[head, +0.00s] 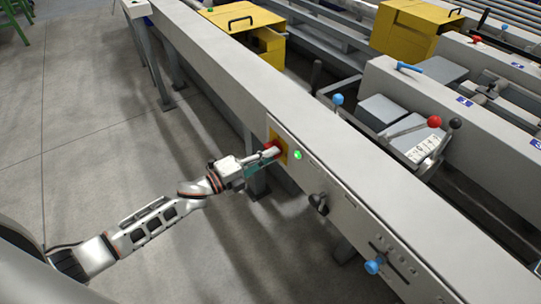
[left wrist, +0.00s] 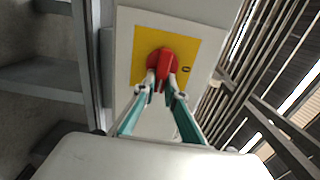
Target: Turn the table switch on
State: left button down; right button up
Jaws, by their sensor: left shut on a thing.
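The table switch is a red rotary knob (left wrist: 163,62) on a yellow plate (left wrist: 190,42), set in the side of the long grey runout table (head: 235,75). In the head view the red knob (head: 271,147) shows only partly behind my gripper. My left gripper (head: 272,154) reaches it from the left. In the left wrist view the two fingertips (left wrist: 161,84) close on the lower part of the knob, one on each side. A green light (head: 297,155) glows just right of the plate. My right gripper is in neither view.
Along the table side sit a black knob (head: 318,202) and a blue knob (head: 374,266). Yellow boxes (head: 240,22) and levers with red, blue and black balls stand beyond the table. The grey floor (head: 90,120) on the left is clear.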

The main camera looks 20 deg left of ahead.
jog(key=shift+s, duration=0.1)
pick_arm(q)
jog(key=c, duration=2.1)
grip_release()
jog(key=v, duration=1.2)
jog(key=shift+a, duration=0.1)
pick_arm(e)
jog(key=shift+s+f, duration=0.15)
pick_arm(q)
jog(key=shift+s, duration=0.1)
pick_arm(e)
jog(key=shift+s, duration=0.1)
